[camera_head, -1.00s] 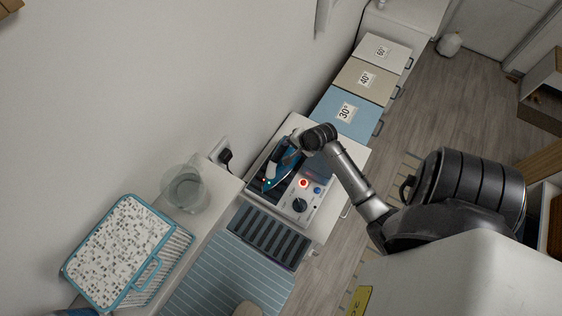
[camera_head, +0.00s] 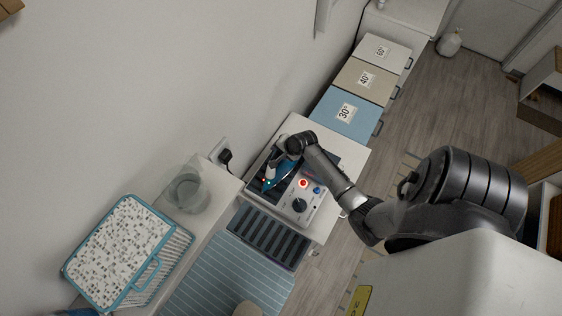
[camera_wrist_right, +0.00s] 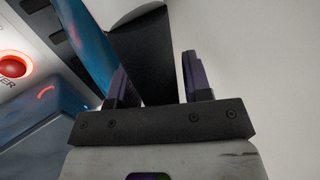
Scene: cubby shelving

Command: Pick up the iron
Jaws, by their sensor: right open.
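The blue iron (camera_head: 274,182) rests on its station (camera_head: 314,190) on the white cabinet in the head view, partly hidden by my right gripper (camera_head: 283,152). In the right wrist view, a blue side of the iron (camera_wrist_right: 90,45) shows at the left, with a dark part like its handle (camera_wrist_right: 147,65) beside it. The open jaws of my right gripper (camera_wrist_right: 157,68) point at this dark part, which appears to lie between or just beyond the fingers. I cannot tell whether they touch. My left gripper is out of view.
The station has a red lit button (camera_head: 303,183) and a dark knob (camera_head: 299,205). A glass jar (camera_head: 187,190) and a patterned blue-rimmed basket (camera_head: 122,250) stand at the lower left. Blue, beige and white bins (camera_head: 345,112) line the wall beyond. The wall is close behind the station.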

